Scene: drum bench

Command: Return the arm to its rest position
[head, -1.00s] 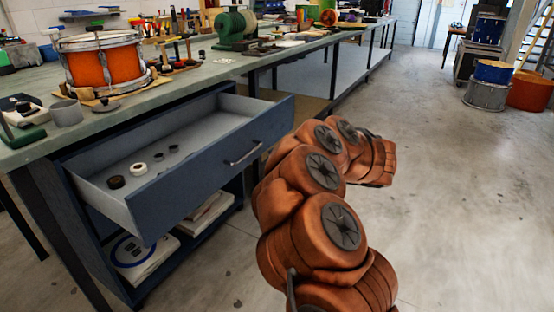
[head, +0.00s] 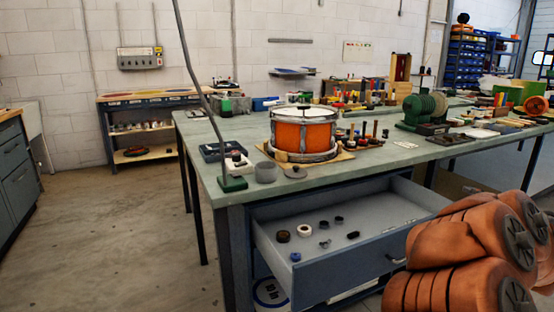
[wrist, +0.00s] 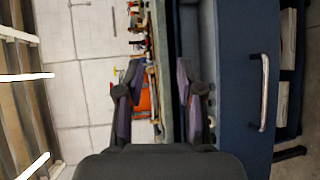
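My gripper (wrist: 155,78) shows in the wrist view with its two fingers apart and nothing between them. My orange-brown arm is folded at the lower right of the head view. The gripper itself is outside that view. The open drawer's blue front and metal handle (wrist: 264,92) stand to the right of the fingers in the wrist view. No contact shows there. In the head view the drawer (head: 375,247) is pulled out under the bench, with several small round parts lying in it.
A green machine (head: 424,108) stands farther right. The floor (head: 115,230) left of the bench is clear.

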